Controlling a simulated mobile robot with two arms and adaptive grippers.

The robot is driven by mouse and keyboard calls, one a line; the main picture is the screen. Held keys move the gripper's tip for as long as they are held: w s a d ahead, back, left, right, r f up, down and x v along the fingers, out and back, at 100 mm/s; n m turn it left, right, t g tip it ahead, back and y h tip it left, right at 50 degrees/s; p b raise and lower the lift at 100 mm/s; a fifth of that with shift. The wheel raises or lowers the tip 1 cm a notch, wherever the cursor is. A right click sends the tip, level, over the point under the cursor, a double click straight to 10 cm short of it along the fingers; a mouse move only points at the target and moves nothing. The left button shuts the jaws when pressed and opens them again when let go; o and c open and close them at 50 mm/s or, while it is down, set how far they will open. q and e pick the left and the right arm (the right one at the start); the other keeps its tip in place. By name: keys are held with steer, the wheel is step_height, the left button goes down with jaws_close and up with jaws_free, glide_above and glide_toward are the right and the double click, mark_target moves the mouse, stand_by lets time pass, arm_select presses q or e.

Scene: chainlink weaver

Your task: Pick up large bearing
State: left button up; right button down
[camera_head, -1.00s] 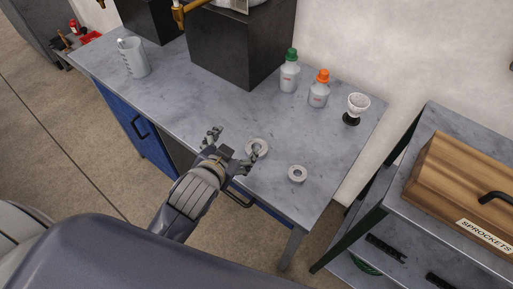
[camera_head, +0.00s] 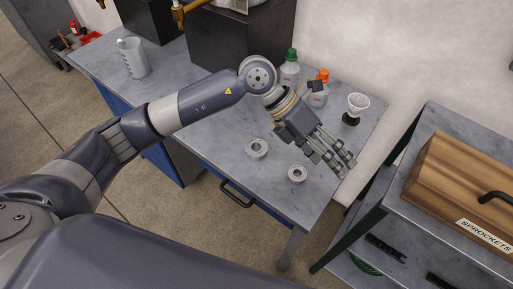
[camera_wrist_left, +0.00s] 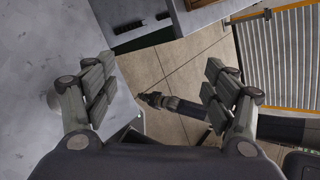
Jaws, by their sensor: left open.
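Two pale ring-shaped bearings lie flat on the grey workbench top (camera_head: 215,140). The larger bearing (camera_head: 257,148) is left of the smaller bearing (camera_head: 297,173) in the head view. My left gripper (camera_head: 342,165) is open and empty, above the bench's right part, to the right of both bearings. In the left wrist view its fingers (camera_wrist_left: 160,65) are spread wide with nothing between them. There the bench surface (camera_wrist_left: 50,50) is at the left, and I cannot clearly make out either bearing.
A jug (camera_head: 133,58) stands at the back left. A shelf with a wooden sprockets box (camera_head: 465,185) is right of the bench.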

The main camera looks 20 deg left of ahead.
arm_select(q)
steer(key=w+a+f+t+y, duration=0.1)
steer(key=w+a+f+y, duration=0.15)
steer(key=a, duration=0.35)
steer(key=w+a+f+y, duration=0.1)
steer(key=w+a+y, duration=0.15)
steer(key=a, duration=0.25)
steer(key=n+y, duration=0.1)
steer(key=y, duration=0.3)
glide_toward(254, 148)
step_height(254, 148, down, 3)
steer(key=shift+s+a+r+t+p, duration=0.15)
steer(key=shift+t+p, duration=0.15)
steer(key=shift+p, duration=0.4)
steer(key=shift+f, duration=0.35)
steer(key=f, duration=0.1)
steer(key=f+p, duration=0.1)
steer(key=f, duration=0.1)
steer(key=f+p, duration=0.1)
steer(key=f, duration=0.1)
steer(key=shift+s+d, duration=0.1)
steer(key=shift+d, duration=0.3)
steer(key=shift+f, duration=0.2)
steer(key=c, duration=1.2)
